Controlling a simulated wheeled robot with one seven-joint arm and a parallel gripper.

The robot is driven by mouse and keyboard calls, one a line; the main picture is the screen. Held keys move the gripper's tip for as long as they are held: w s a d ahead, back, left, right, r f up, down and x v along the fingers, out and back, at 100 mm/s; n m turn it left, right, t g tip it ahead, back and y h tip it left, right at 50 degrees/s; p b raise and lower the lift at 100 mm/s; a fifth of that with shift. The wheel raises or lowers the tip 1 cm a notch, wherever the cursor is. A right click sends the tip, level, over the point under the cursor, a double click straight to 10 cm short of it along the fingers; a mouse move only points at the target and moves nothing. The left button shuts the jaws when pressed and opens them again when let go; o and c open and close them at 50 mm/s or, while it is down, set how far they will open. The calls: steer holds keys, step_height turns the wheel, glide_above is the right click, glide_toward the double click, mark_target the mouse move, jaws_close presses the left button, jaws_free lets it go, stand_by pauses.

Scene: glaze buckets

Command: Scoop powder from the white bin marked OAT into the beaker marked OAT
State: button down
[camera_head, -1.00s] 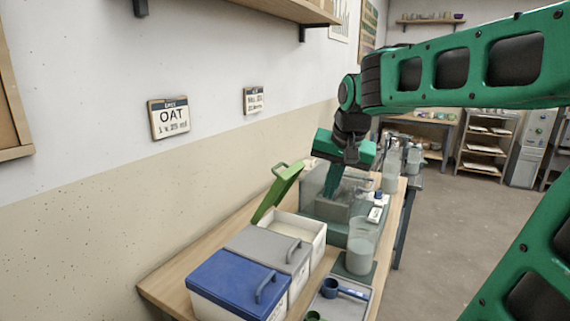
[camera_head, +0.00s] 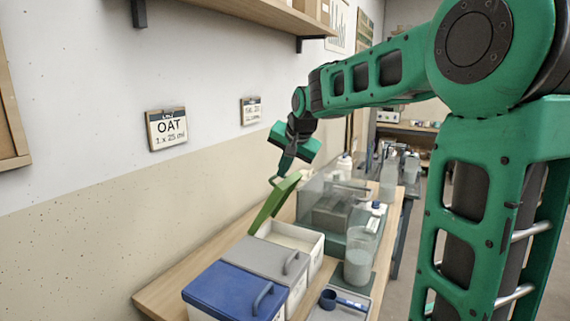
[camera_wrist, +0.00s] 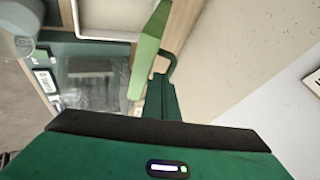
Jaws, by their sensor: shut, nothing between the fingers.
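An open white bin (camera_head: 314,247) with pale powder inside stands on the bench. Its green lid (camera_head: 268,207) is tilted up at the back, with a handle at its upper edge. The lid (camera_wrist: 146,50) and part of the bin's rim (camera_wrist: 108,36) also show in the wrist view. My gripper (camera_head: 283,168) is shut and empty, close by the lid's handle; whether they touch, I cannot tell. A clear beaker (camera_head: 358,262) with greyish contents stands right of the bin. No OAT mark is readable on bin or beaker.
A grey-lidded bin (camera_head: 262,258) and a blue-lidded bin (camera_head: 232,288) stand in front. A dark blue scoop (camera_head: 330,299) lies on a tray at front right. A clear-walled box (camera_head: 325,198) stands behind the open bin. The wall bounds the bench at left.

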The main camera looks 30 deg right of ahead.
steer(key=shift+w+f, duration=0.35)
steer(key=shift+f, duration=0.2)
